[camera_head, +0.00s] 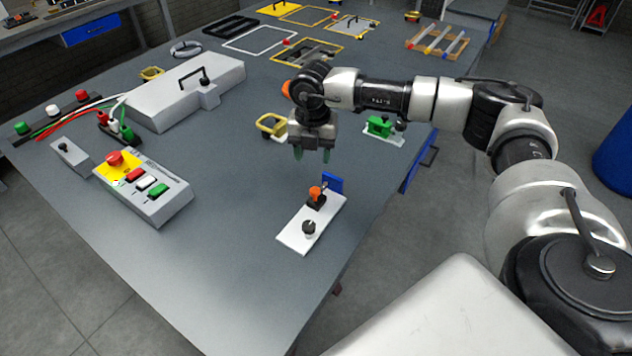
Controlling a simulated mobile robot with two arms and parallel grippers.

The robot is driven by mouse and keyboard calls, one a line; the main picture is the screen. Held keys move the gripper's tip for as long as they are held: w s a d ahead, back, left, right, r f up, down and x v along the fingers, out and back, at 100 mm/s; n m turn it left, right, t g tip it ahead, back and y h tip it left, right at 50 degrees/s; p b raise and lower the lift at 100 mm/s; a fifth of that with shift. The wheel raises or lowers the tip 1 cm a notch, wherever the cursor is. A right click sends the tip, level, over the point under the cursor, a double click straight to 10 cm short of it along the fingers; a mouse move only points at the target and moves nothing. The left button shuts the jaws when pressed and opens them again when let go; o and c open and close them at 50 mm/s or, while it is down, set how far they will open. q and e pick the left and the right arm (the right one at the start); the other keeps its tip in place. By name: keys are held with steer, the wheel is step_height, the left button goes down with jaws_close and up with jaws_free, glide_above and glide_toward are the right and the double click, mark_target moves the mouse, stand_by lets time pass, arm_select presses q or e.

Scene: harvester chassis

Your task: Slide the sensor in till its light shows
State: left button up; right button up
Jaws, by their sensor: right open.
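A white plate (293,241) lies near the right edge of the grey table. On it stand a black knob (309,228), an orange-topped dark part (316,194) and a blue upright block (332,182). The orange-topped part, close beside the blue block, may be the sensor, but I cannot tell for sure. I see no lit light on the plate. My right gripper (312,154) is open and empty, pointing down with green fingertips, above the table and behind the plate in the picture. My left gripper is not in view.
A control box (172,206) with a red button stands at left, beside a large pale case (160,103) with a black handle. A yellow-handled part (268,126) and a green clamp on a white base (379,127) flank my right gripper. The front table is clear.

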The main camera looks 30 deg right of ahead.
mark_target(316, 188)
steer(key=f+m+p, duration=0.1)
steer(key=f, duration=0.2)
steer(key=f+m+p, duration=0.1)
steer(key=f+m, duration=0.1)
steer(key=f, duration=0.2)
steer(key=f+m, duration=0.2)
steer(key=f, duration=0.2)
steer(key=shift+s+d+p, duration=0.1)
steer(key=shift+d+p, duration=0.15)
steer(key=shift+p, duration=0.15)
steer(key=shift+c, duration=0.3)
jaws_close()
